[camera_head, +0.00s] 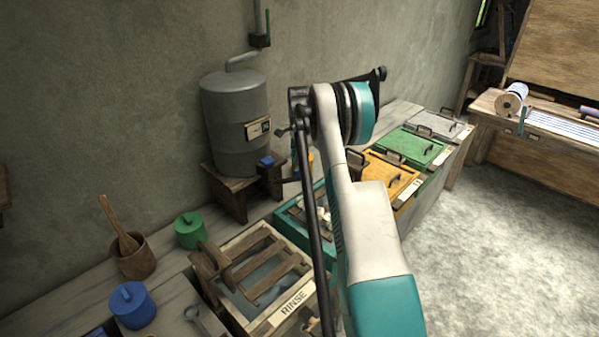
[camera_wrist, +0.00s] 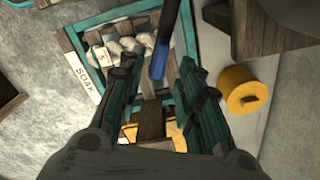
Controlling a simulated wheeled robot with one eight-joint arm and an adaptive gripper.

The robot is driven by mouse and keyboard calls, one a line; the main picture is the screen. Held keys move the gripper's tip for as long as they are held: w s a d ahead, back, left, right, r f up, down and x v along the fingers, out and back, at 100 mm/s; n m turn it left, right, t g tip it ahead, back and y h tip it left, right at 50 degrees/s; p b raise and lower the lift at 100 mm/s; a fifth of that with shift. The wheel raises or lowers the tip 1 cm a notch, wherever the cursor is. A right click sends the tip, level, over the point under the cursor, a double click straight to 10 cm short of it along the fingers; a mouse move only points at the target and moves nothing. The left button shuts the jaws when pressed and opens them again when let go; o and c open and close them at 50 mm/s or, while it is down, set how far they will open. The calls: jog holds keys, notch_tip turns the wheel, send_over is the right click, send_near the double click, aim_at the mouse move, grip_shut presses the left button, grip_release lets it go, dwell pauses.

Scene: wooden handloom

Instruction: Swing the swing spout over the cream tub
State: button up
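The fingers are spread, with gaps on both sides of the bar. Below is a teal-framed tub (camera_wrist: 188,25) marked SOAK, holding pale lumps. In the head view a blue fitting (camera_head: 266,161) shows at the foot of the grey tank (camera_head: 236,125); my arm hides most of the area beside it. A pale grey-white lidded tub (camera_head: 440,124) at the far end of the row may be the cream tub. My gripper is hidden in the head view.
The tank stands on a wooden stand (camera_head: 232,192) by the wall. A RINSE tub (camera_head: 292,300), an orange-lidded tub (camera_head: 385,180) and a green-lidded tub (camera_head: 412,147) line the bench. A yellow pot (camera_wrist: 243,89) is close right of my fingers. Open floor (camera_head: 500,250) lies right.

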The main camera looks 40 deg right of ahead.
aim_at(292, 179)
notch_tip(292, 179, down, 5)
jog(key=shift+f, duration=0.1)
dwell(0.3)
grip_shut()
